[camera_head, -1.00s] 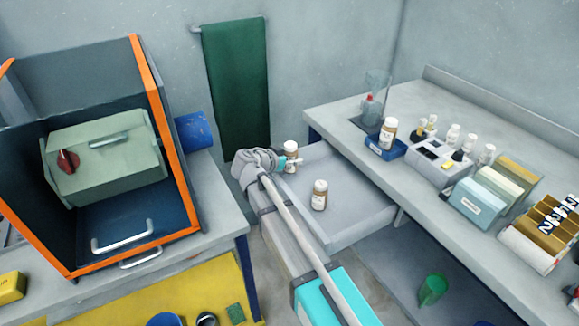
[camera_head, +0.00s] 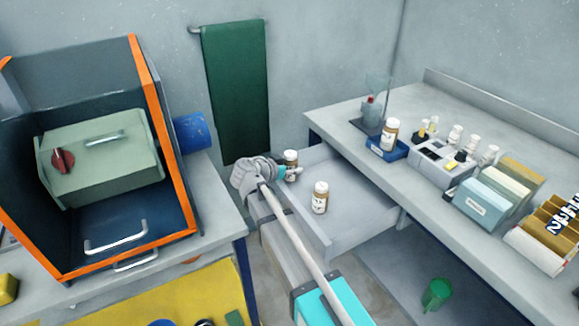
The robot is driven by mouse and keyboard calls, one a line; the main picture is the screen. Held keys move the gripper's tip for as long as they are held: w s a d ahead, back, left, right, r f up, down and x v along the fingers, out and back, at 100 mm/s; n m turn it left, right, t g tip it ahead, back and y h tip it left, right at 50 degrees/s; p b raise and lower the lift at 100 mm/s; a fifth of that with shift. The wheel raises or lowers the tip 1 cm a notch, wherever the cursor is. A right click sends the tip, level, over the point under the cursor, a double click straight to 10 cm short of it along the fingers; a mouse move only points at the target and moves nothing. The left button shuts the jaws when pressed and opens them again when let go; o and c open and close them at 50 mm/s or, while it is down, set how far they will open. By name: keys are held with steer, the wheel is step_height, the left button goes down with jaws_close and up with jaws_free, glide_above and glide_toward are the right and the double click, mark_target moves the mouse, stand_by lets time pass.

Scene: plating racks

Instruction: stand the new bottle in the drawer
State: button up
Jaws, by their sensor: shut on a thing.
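A brown bottle with a white cap and pale label (camera_head: 291,158) is upright at the back left of the open grey drawer (camera_head: 357,228). My gripper (camera_head: 289,173) reaches in from the left and is shut on this bottle. The gripper hides its lower part, so I cannot tell whether its base touches the drawer floor. A second, similar bottle (camera_head: 320,198) stands upright in the drawer, in front and to the right, apart from the gripper.
A third similar bottle (camera_head: 391,133) stands in a blue tray (camera_head: 374,148) on the bench (camera_head: 345,116). The drawer's right part is clear. An orange-edged cabinet (camera_head: 170,150) is at left; a green cloth (camera_head: 236,95) hangs behind.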

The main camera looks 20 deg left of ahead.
steer(key=shift+f, duration=0.3)
steer(key=o, duration=1.2)
steer(key=shift+c, duration=0.2)
steer(key=shift+r, duration=0.15)
steer(key=shift+r+p, duration=0.4)
steer(key=shift+r, duration=0.05)
steer(key=shift+s+r, duration=0.15)
steer(key=shift+r, duration=0.1)
steer(key=p+v, duration=0.4)
steer(key=v, duration=0.7)
steer(key=shift+s+a+p, duration=0.2)
steer(key=shift+s+p, duration=0.05)
steer(key=shift+p, duration=0.1)
